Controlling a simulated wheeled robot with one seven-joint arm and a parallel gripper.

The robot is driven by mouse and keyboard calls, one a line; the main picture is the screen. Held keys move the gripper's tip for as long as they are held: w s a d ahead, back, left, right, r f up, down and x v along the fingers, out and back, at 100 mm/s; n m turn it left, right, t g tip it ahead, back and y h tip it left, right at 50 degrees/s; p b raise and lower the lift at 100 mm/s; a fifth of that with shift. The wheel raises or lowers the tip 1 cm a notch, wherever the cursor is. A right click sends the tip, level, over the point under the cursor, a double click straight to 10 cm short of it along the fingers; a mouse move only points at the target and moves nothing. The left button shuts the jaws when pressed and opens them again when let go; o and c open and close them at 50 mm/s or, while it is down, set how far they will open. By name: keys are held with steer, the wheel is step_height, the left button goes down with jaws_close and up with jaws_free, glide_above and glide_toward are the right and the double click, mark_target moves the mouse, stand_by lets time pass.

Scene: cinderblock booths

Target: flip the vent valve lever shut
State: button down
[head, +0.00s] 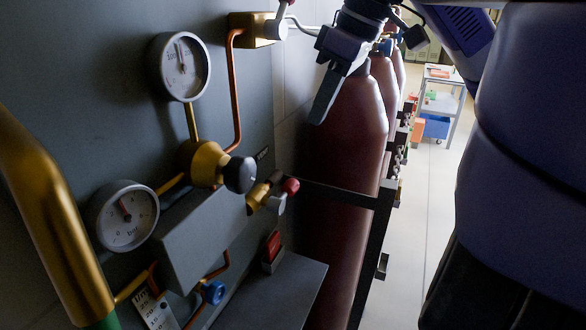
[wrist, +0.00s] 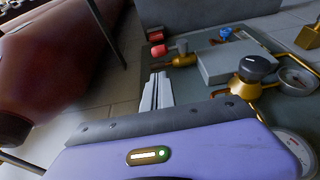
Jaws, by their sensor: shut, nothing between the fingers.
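A small brass valve (head: 262,196) sticks out from the panel's right side, with a red-tipped lever (head: 291,186); I take it for the vent valve, but its label is not readable. In the wrist view the red tip (wrist: 159,50) and brass body (wrist: 183,60) lie beyond my fingertips. A second brass valve block (head: 258,28) with a metal lever (head: 281,12) sits at the top of the panel. My gripper (head: 322,112) is shut and empty, pointing down in front of the dark red cylinder, above and right of the red-tipped lever, apart from it. Its fingers (wrist: 157,92) are together in the wrist view.
Two gauges (head: 180,66) (head: 125,215), a regulator with a black knob (head: 240,174) and copper pipes crowd the panel. A red switch (head: 272,246) sits below the valve. Dark red cylinders (head: 350,130) stand in a rack at right. A cart (head: 440,95) is farther back.

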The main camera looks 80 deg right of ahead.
mark_target(290, 181)
steer(key=x, duration=1.4)
steer(key=shift+s+a+f, duration=0.1)
steer(key=shift+s, duration=0.1)
